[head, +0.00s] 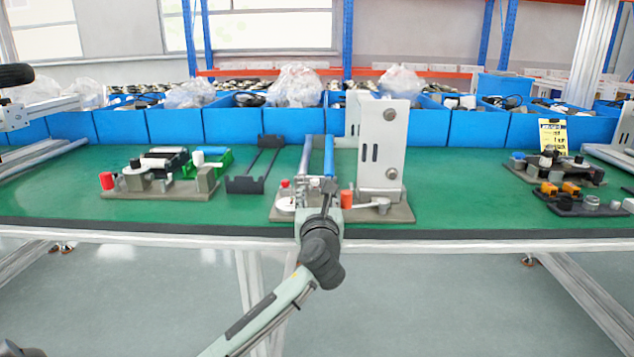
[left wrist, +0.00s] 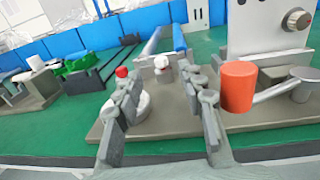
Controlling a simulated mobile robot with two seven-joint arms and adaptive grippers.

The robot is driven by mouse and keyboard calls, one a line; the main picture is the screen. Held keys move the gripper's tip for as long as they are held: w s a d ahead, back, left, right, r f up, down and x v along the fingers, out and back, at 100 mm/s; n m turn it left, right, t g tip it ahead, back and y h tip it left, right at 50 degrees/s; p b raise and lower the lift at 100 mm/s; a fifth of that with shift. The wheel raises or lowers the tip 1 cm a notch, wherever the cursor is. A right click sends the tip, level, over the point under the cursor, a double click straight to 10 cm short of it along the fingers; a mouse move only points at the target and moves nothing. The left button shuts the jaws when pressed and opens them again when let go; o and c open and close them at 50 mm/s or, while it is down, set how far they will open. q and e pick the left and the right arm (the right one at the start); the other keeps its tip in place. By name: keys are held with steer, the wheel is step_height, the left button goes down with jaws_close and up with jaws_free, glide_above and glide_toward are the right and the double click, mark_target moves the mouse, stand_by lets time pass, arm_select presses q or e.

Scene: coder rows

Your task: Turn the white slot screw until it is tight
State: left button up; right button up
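My left gripper (head: 326,192) reaches in over the front edge of the bench at the middle fixture (head: 400,213). In the left wrist view its two fingers (left wrist: 162,88) are apart, with nothing held between them. Beyond the fingertips a small white knob-like part (left wrist: 161,63) shows between them. A white round disc (left wrist: 141,106) lies on the fixture base, partly behind the left finger. I cannot tell for sure which white part is the slot screw; no slot is visible. My right gripper is not in view.
An orange-red cylinder (left wrist: 238,86) stands close right of the fingers, and a red knob (left wrist: 121,72) is at the left. A tall white bracket (head: 380,145) rises behind. Other fixtures stand left (head: 160,188) and right (head: 575,200). Blue bins (head: 225,125) line the back.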

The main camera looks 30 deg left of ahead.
mark_target(314, 181)
arm_select(q)
steer(key=x, duration=0.6)
steer(key=shift+w+a, duration=0.1)
jaws_close()
